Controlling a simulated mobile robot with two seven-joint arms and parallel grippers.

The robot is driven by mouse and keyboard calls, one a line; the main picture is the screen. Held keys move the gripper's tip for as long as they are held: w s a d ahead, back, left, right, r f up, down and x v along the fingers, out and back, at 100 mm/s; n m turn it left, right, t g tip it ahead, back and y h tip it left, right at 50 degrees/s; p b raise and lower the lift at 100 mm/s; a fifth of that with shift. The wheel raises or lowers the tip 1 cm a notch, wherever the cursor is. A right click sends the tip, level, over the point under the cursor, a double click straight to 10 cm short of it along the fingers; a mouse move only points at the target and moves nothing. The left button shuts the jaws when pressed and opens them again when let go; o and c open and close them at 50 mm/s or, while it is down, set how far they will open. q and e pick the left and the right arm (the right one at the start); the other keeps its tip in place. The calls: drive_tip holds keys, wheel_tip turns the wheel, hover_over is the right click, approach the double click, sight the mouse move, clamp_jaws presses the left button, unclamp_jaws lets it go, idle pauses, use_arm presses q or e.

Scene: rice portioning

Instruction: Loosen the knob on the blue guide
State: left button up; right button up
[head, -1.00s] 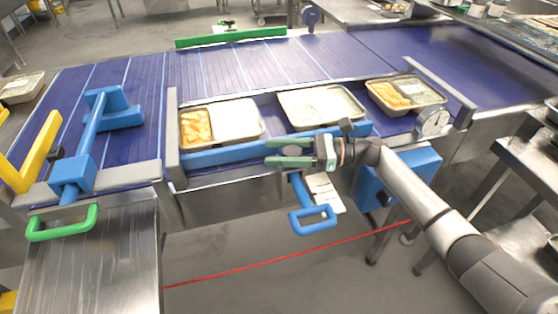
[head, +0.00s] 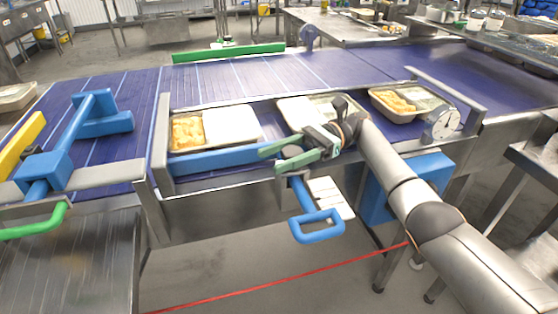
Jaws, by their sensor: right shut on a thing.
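The blue guide (head: 222,161) is a long blue bar along the near edge of the purple belt. A blue loop handle (head: 317,228) hangs from it towards me. A dark grey round knob (head: 291,152) is at the guide's near side, above the handle. My right gripper (head: 286,153) has green fingers, one on each side of the knob, and is shut on it. The gripper points down-left in the picture and hides part of the guide. How loose the knob is cannot be seen. My left gripper is not in view.
Trays with yellow food and white rice (head: 215,128) stand behind the guide, one partly hidden by my right wrist. A round dial (head: 446,122) is on the right. A blue T-shaped frame (head: 75,140) and a green handle (head: 38,228) are on the left.

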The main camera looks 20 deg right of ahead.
idle(0.3)
drive_tip(key=o, duration=1.4)
drive_tip(key=shift+c, duration=0.2)
drive_tip(key=shift+r, duration=0.1)
drive_tip(key=shift+r, duration=0.3)
wheel_tip(320, 180, up, 3)
drive_tip(key=shift+f+p, duration=0.1)
drive_tip(key=shift+p, duration=0.6)
drive_tip(key=s+a+r+p, duration=0.3)
drive_tip(key=s+r, duration=0.6)
drive_tip(key=s, duration=0.4)
drive_tip(key=shift+s+a+r+p, duration=0.25)
drive_tip(key=shift+s+p, duration=0.1)
drive_tip(key=shift+p, duration=0.1)
